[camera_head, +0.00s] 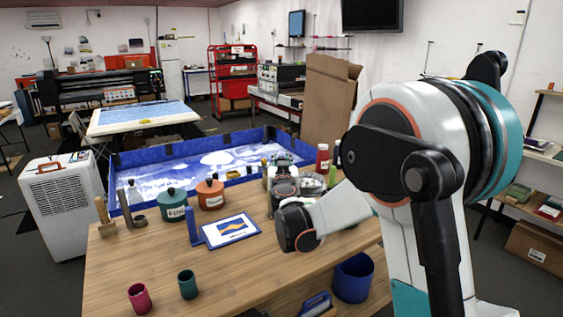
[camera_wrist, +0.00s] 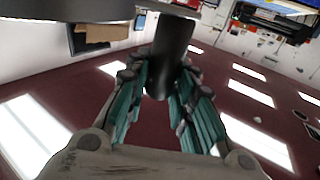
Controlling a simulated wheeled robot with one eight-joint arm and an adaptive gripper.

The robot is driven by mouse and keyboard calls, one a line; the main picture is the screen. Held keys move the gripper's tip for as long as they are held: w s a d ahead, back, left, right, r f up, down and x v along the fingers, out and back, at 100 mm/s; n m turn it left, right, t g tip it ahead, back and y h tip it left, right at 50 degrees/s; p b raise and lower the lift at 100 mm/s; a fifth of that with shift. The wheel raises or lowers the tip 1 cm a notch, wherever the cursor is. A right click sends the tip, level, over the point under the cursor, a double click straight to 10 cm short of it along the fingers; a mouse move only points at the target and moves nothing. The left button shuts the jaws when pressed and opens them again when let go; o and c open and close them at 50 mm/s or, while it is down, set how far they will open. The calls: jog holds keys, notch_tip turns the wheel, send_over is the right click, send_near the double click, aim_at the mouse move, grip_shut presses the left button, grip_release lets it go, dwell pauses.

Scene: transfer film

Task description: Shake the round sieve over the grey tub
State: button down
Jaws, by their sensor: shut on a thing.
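In the wrist view, the teal fingers of my gripper (camera_wrist: 160,92) are closed on a dark cylindrical piece (camera_wrist: 172,55), like a handle. A broad dark curved edge (camera_wrist: 60,9) crosses the top left; I cannot tell for sure that it is the round sieve's rim. In the head view, my gripper (camera_head: 280,165) is partly hidden behind my own wrist, at the far side of the wooden table. A round silvery vessel (camera_head: 313,182) stands just right of it. I cannot clearly identify the grey tub or the whole sieve.
On the wooden table (camera_head: 245,275) are a green pot (camera_head: 172,206), an orange pot (camera_head: 210,195), a tablet-like blue card (camera_head: 231,230), a pink cup (camera_head: 139,298), a green cup (camera_head: 187,285) and a red bottle (camera_head: 322,159). A blue-walled basin (camera_head: 130,160) lies behind. The table's front middle is clear.

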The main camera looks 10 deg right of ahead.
aim_at(302, 175)
jog(key=shift+f+b, duration=2.8)
jog(key=shift+f, duration=1.1)
jog(key=shift+r+p, duration=1.2)
jog(key=shift+r, duration=0.65)
jog(key=shift+f, duration=0.1)
notch_tip(302, 175, down, 4)
jog(key=b, duration=0.3)
jog(key=shift+r, duration=0.25)
